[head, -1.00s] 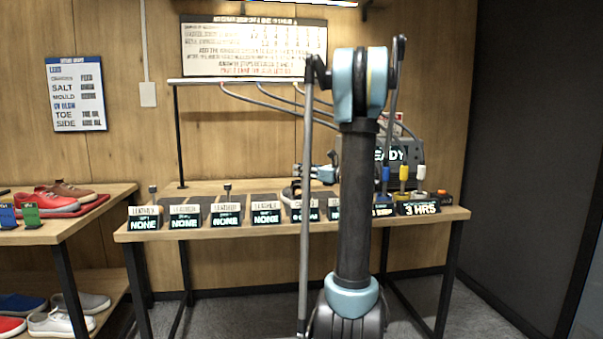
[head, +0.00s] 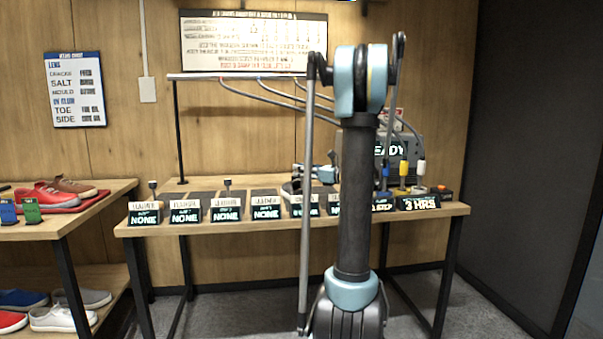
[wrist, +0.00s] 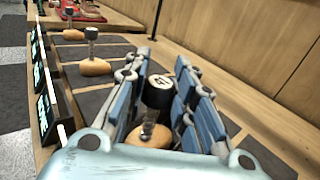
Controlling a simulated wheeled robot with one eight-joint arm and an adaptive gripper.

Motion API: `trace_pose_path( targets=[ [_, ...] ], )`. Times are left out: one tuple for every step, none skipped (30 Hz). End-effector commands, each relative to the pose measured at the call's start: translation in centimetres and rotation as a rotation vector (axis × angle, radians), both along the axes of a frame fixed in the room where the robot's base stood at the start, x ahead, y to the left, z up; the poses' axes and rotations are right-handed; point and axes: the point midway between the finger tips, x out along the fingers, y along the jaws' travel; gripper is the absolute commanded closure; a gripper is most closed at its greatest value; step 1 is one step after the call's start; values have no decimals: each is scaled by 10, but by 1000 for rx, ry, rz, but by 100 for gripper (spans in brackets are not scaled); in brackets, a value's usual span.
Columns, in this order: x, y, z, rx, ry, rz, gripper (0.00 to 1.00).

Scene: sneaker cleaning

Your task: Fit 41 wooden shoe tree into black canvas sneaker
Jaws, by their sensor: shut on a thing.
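My gripper (wrist: 158,105) is shut on a shoe tree (wrist: 157,92) with a black knob, a metal stem and a tan wooden body. Its knob top carries a pale label that looks like 41. The wooden body shows below the fingers, near the bench. In the head view my gripper (head: 315,174) is over the bench, partly behind my arm. A dark shoe-like thing with a pale edge (head: 289,188) is just left of and below it, perhaps the black canvas sneaker.
Two other shoe trees (wrist: 93,66) (wrist: 75,34) stand on dark mats to the left. Small display signs (head: 185,216) line the bench's front edge. Coloured bottles (head: 403,175) stand at the right. A side table (head: 95,212) with red shoes is at the far left.

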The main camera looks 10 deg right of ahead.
Motion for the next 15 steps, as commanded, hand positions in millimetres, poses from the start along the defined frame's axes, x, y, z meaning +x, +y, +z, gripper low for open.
trace_pose_path(
  targets=[
    [0,0,-1,0,0,0,100],
    [0,0,-2,0,0,0,100],
    [0,0,-2,0,0,0,100],
    [0,0,-3,0,0,0,100],
    [0,0,-4,0,0,0,100],
    [0,0,-5,0,0,0,100],
    [0,0,-5,0,0,0,100],
    [0,0,-6,0,0,0,100],
    [0,0,-7,0,0,0,100],
    [0,0,-7,0,0,0,100],
    [0,0,-8,0,0,0,100],
    [0,0,-8,0,0,0,100],
    [0,0,-9,0,0,0,100],
    [0,0,-10,0,0,0,100],
    [0,0,-10,0,0,0,100]
  ],
)
